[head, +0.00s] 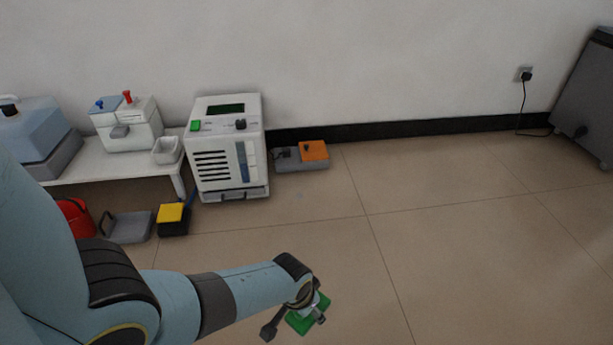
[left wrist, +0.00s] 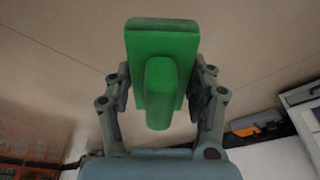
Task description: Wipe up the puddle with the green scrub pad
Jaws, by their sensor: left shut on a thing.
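The green scrub pad (head: 308,316) is in my left gripper (head: 296,322), low in the head view and right of the middle of the arm. In the left wrist view the pad (left wrist: 160,38) is a flat green slab with a raised green grip block. The two fingers of the left gripper (left wrist: 158,92) are closed on that block from both sides. I cannot tell in the head view whether the pad touches the floor. My right gripper is not in view.
Along the wall stand a white machine (head: 228,150), a grey box with an orange top (head: 314,152), a low white table (head: 110,170) with devices, and a yellow-topped block (head: 172,214). A dark cabinet (head: 588,95) stands far right. Tiled floor (head: 470,240) between is clear.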

